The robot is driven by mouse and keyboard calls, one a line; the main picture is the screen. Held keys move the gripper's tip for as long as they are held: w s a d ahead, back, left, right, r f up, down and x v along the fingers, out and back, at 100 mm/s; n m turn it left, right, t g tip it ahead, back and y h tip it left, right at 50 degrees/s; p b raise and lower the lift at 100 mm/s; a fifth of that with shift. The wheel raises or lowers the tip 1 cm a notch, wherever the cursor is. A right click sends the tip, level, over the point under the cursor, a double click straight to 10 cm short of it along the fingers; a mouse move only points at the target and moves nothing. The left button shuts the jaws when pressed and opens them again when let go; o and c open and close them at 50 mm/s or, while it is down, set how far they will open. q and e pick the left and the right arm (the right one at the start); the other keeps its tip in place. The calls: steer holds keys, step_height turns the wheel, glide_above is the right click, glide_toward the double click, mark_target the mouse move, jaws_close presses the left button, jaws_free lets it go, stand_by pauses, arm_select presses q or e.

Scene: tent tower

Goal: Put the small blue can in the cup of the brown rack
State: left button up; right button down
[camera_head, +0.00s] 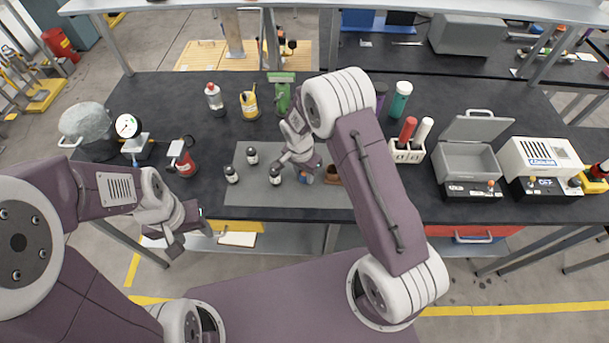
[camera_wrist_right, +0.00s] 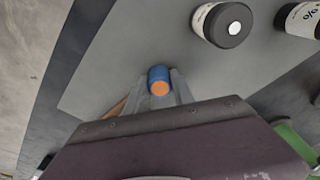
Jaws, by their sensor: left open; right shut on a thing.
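The small blue can (camera_wrist_right: 157,73) has an orange end and sits between the fingertips of my right gripper (camera_wrist_right: 162,88) in the right wrist view. In the head view the can (camera_head: 305,179) shows just below the right gripper (camera_head: 303,170), over the grey mat. I cannot tell whether it touches the mat. The brown rack (camera_head: 332,176) stands close to the right of the can, partly hidden by my right arm. Its cup is not clear to see. My left gripper (camera_head: 188,230) is open and empty at the table's front edge.
Several dark bottles with white labels, one of them (camera_head: 274,176) nearest the can, stand on the grey mat (camera_head: 250,192). The mat's front left is clear.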

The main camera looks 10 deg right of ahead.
steer(key=shift+r, duration=0.1)
steer(key=shift+r, duration=0.3)
steer(key=r, duration=0.2)
steer(key=d+r+b, duration=0.1)
steer(key=r, duration=0.1)
steer(key=shift+d, duration=0.1)
steer(key=d+r, duration=0.2)
steer(key=d, duration=0.1)
steer(key=s+d+r+b, duration=0.1)
steer(key=d+r, duration=0.1)
steer(key=d, duration=0.2)
steer(key=s+d+r, duration=0.1)
steer(key=d+r, duration=0.1)
steer(key=d, duration=0.1)
steer(key=shift+s+d+r, duration=0.1)
steer(key=shift+d, duration=0.05)
